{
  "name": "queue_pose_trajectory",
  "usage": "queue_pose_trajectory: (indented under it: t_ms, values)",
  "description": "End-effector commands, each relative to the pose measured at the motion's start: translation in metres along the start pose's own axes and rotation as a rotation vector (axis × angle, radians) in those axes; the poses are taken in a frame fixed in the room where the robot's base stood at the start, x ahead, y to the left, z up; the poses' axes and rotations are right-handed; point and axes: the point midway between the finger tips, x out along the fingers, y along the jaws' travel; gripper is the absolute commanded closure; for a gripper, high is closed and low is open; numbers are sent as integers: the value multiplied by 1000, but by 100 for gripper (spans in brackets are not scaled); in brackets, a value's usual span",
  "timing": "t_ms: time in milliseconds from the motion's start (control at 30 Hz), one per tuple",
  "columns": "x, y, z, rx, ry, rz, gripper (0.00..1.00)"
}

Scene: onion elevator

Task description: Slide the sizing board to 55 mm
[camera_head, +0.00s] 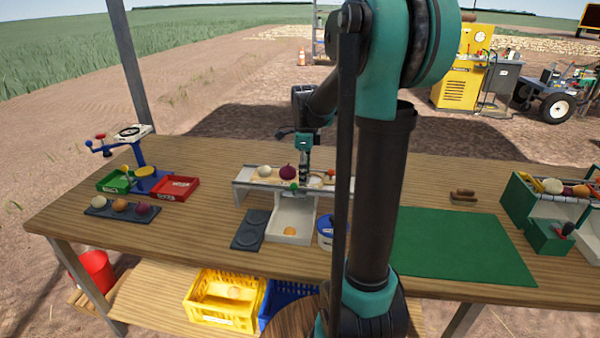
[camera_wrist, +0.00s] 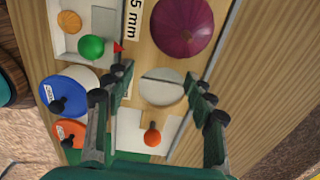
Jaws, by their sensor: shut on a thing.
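The wooden sizing board (camera_wrist: 150,55) lies on a pale stand (camera_head: 243,191) at the middle of the table. In the wrist view it bears a purple onion (camera_wrist: 180,28) and a pale round disc or opening (camera_wrist: 161,87). A label ending in "5 mm" (camera_wrist: 133,20) runs along its left side; its first digit is cut off. A red pointer (camera_wrist: 119,47) sits beside the label, next to a green knob (camera_wrist: 91,47). In the head view my gripper (camera_head: 303,181) reaches down just right of the purple onion.
A white chute (camera_head: 291,211) holds an orange onion. Left of it lies a dark plate (camera_head: 250,229); a blue tub (camera_head: 325,230) stands right. An orange knob (camera_wrist: 152,138) shows below the disc. A scale (camera_head: 150,172) stands left. The green mat (camera_head: 460,245) is clear.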

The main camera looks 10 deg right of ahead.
Motion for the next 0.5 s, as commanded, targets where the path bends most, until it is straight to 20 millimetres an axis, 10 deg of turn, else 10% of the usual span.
queue_pose_trajectory:
  t_ms: [500]
  values:
    - [3, -1, -29, 2, 0, -6, 80]
